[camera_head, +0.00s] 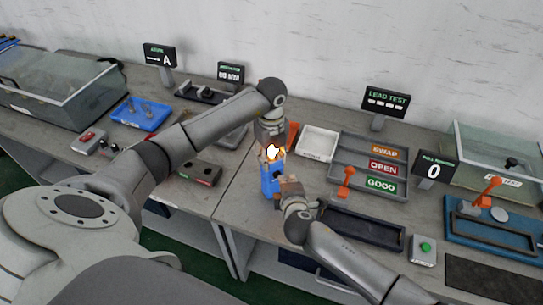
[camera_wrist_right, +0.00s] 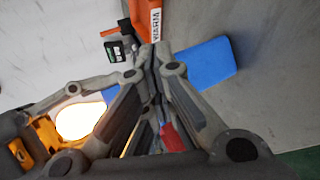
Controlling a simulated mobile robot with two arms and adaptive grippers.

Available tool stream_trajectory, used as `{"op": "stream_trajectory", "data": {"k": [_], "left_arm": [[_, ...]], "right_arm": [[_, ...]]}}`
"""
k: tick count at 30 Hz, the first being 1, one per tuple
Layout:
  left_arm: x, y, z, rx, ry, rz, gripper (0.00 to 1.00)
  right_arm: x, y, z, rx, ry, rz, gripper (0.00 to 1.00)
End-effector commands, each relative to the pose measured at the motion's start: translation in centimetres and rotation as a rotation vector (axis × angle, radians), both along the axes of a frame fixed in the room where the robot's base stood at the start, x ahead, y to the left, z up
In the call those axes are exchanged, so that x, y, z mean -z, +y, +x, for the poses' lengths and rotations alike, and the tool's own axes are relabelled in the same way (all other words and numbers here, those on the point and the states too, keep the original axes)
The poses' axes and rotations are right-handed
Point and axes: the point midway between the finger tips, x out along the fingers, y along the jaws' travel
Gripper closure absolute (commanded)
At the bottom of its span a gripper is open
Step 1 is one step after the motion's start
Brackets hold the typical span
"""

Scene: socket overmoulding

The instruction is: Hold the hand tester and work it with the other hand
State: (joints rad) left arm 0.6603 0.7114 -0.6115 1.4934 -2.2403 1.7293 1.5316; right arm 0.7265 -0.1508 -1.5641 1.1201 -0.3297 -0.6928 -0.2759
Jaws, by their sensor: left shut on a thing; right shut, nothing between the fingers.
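My left gripper (camera_head: 271,143) reaches down over the middle of the bench and is shut on what looks like the hand tester. Its glowing yellow-white lamp (camera_head: 274,152) shows at the fingers, and the rest is mostly hidden. The glow also shows beside a yellow housing (camera_wrist_right: 40,138) in the right wrist view. A blue piece (camera_head: 269,182) shows below the left gripper; I cannot tell whether it belongs to the tester. My right gripper (camera_head: 287,187) is shut and empty close beside the blue piece. Its closed fingers (camera_wrist_right: 150,65) cross the right wrist view. Contact with the tester is unclear.
A grey tray (camera_head: 336,149) with SWAP, OPEN and GOOD labels lies to the right, with an orange lever (camera_head: 346,181) by it. A dark tray (camera_head: 362,228) lies in front. An orange WARM-labelled part (camera_wrist_right: 143,18) is beyond my right fingers. A LEAD TEST display (camera_head: 385,102) stands behind.

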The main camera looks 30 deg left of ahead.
Motion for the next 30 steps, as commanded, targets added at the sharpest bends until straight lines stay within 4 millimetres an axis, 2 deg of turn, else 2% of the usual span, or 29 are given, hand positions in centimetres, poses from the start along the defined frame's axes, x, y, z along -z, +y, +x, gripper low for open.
{"op": "stream_trajectory", "data": {"k": [1, 13, 30], "left_arm": [[0.6, -0.1, -0.4, 0.002, 0.014, 0.002, 0.84], [0.7, -0.1, -0.4, 0.002, 0.014, 0.002, 0.84], [0.6, 0.0, -0.4, 0.001, 0.014, 0.002, 0.84]], "right_arm": [[0.1, -0.1, -0.2, -0.002, 0.001, 0.002, 1.0], [0.1, -0.7, -0.4, -0.001, 0.0, 0.0, 1.0], [0.1, -5.6, -2.7, 0.0, 0.002, 0.0, 1.0]]}}
